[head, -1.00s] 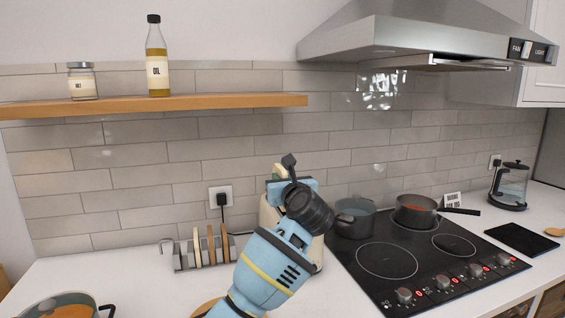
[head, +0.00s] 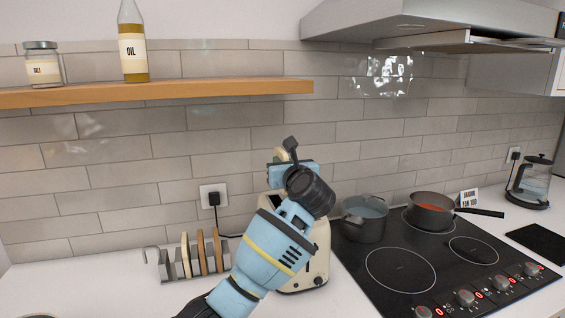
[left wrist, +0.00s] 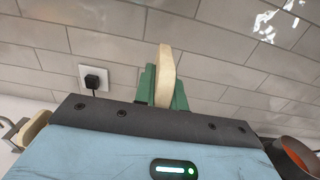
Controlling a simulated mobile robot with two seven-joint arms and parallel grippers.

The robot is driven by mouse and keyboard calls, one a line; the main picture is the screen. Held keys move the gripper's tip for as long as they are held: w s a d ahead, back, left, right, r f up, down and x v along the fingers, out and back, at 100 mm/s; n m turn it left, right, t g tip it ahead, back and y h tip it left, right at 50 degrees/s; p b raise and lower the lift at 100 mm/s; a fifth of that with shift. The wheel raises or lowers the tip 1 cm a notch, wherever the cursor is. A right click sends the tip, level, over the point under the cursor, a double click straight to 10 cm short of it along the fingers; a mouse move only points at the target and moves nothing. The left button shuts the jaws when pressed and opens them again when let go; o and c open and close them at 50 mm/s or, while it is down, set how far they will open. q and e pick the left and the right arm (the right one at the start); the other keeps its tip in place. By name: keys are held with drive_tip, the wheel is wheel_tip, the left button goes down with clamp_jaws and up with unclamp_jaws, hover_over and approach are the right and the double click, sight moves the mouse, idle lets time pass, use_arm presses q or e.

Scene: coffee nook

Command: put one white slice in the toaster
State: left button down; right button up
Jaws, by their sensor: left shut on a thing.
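My left gripper (head: 284,162) is shut on a pale bread slice (head: 281,153), held up over the toaster. In the left wrist view the white slice (left wrist: 164,76) stands on edge between the green fingertips (left wrist: 162,88). The cream toaster (head: 318,262) stands on the counter behind and below my left arm, which hides much of it. Its slots are hidden, so I cannot tell how the slice lines up with them. A grey rack (head: 166,268) left of the toaster holds a pale slice (head: 186,256) and browner slices (head: 202,252). My right gripper is not in view.
The black hob (head: 400,268) lies right of the toaster, with a grey pot (head: 364,222) and a pan of red food (head: 430,208). A plug (head: 214,198) sits in the wall behind the rack. A wooden shelf (head: 200,92) and the hood (head: 400,25) are above.

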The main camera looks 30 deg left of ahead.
use_arm(q)
drive_tip(key=shift+w+f+b, duration=0.1)
drive_tip(key=shift+f+b, duration=0.2)
drive_tip(key=shift+f, duration=0.55)
drive_tip(key=shift+f+b, duration=0.95)
drive_tip(key=shift+f, duration=1.95)
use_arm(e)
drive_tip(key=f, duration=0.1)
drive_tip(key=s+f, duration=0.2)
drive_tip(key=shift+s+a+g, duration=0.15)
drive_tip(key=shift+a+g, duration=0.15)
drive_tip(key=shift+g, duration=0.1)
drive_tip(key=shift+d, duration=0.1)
use_arm(q)
drive_tip(key=c, duration=1.4)
unclamp_jaws()
